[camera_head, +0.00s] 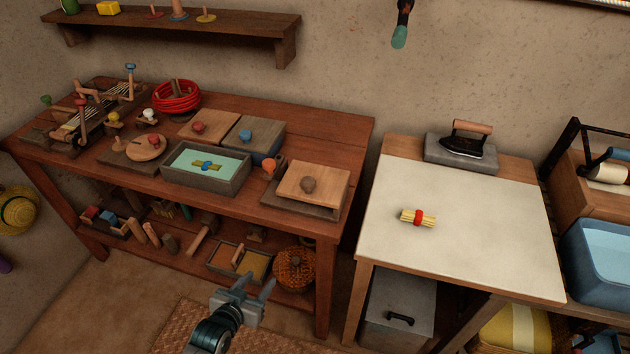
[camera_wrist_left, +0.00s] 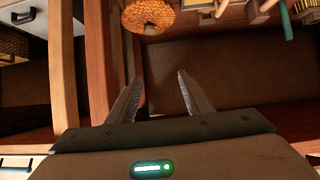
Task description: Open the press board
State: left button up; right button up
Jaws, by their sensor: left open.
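The board looks closed down on the base. My left gripper (camera_head: 254,284) is open and empty, low in front of the table and apart from the board. In the left wrist view its fingers (camera_wrist_left: 158,78) are spread with nothing between them. The board is not seen there. My right gripper is not in view.
The brown table (camera_head: 325,130) also holds a water tray (camera_head: 207,183), two knobbed lids and a red coil (camera_head: 176,97). A lower shelf holds an orange basket (camera_head: 294,268). A white-topped table (camera_head: 455,220) stands right, with an iron (camera_head: 467,143) and a yellow bundle (camera_head: 418,218).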

aim_at(316, 172)
pick_arm(q)
jog(key=d+r+t+h, duration=0.1)
jog(key=r, duration=0.4)
jog(key=w+d+r+t+b, duration=0.1)
jog(key=d+r, duration=0.1)
jog(key=r, duration=0.4)
jog(key=w+d+r+m+h+b, duration=0.1)
jog(key=r, duration=0.5)
jog(key=shift+w+d+t+h, duration=0.15)
jog(key=shift+d+t+h, duration=0.15)
jog(key=shift+d+t, duration=0.1)
notch_tip(316, 172, up, 11)
jog(key=s+d+m+t+h+b, duration=0.1)
jog(key=s+d+h, duration=0.1)
jog(key=s, duration=0.1)
jog(key=shift+d+r+m+h, duration=0.2)
jog(key=shift+d+m+h, duration=0.05)
jog(key=shift+m+h, duration=0.05)
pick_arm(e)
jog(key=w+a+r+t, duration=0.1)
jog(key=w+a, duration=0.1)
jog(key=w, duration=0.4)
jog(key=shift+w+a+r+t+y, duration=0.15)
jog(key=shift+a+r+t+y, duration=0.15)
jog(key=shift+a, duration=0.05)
pick_arm(q)
jog(key=shift+w, duration=0.15)
